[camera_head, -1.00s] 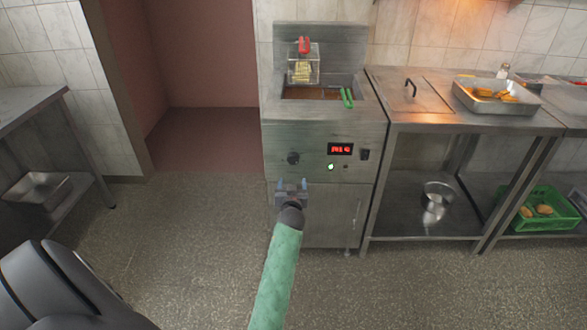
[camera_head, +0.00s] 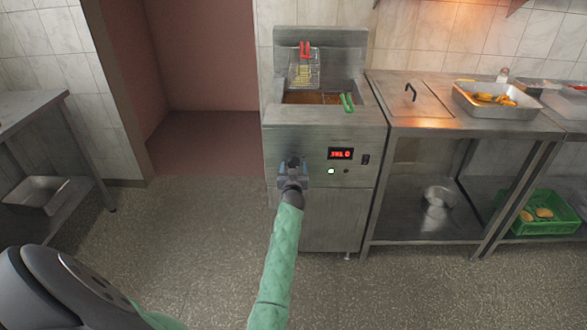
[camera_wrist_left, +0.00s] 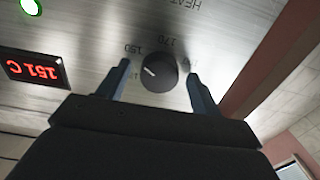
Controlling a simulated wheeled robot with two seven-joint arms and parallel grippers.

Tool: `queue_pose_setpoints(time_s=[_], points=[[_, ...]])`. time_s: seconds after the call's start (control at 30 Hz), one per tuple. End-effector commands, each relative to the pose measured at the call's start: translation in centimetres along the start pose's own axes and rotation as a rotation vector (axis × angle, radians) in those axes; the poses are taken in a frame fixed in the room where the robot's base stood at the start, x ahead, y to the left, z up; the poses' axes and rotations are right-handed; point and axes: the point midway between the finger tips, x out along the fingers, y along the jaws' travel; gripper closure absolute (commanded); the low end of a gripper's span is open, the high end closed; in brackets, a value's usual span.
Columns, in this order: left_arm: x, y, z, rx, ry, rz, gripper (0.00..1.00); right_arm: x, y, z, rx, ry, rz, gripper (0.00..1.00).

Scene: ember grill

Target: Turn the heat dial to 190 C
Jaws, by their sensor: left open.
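The heat dial (camera_wrist_left: 159,73) is a round black knob with a white pointer mark, which lies on its left side in the left wrist view. Printed numbers surround it; one above it reads 170, others are hard to read. My left gripper (camera_head: 293,168) is open in front of the fryer panel (camera_head: 318,118). In the left wrist view its fingers (camera_wrist_left: 156,72) stand on either side of the dial; I cannot tell whether they touch it. The red display (camera_wrist_left: 32,74) reads about 151 C. It also shows in the head view (camera_head: 340,154). My right gripper is out of view.
A green lamp (camera_head: 331,171) and a black switch (camera_head: 366,159) are right of the dial. The fryer basket (camera_head: 304,70) is above. A steel table (camera_head: 415,122) with a food tray (camera_head: 470,108) adjoins on the right. Open floor lies to the left.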

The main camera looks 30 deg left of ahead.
Motion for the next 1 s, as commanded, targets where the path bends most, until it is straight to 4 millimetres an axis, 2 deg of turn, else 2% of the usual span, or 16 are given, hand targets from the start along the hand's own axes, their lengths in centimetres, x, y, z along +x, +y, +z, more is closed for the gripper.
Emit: queue_pose_setpoints(time_s=[0.23, 0.4, 0.47, 0.77, 1.0], points=[[0.04, 0.00, 0.00, 0.000, 0.000, 0.000, 0.37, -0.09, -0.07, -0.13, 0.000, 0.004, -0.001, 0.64], [0.03, 0.00, 0.00, 0.000, 0.000, 0.000, 0.70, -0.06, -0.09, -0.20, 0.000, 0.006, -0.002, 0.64], [0.03, 0.00, 0.00, 0.000, 0.000, 0.000, 0.79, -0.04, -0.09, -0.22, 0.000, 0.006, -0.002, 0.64], [0.01, -0.01, 0.05, 0.032, 0.000, 0.000, 0.79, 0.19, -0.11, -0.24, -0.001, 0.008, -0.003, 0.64], [-0.01, -0.03, 0.12, 0.161, 0.000, 0.001, 0.79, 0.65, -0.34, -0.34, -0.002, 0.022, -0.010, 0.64]])
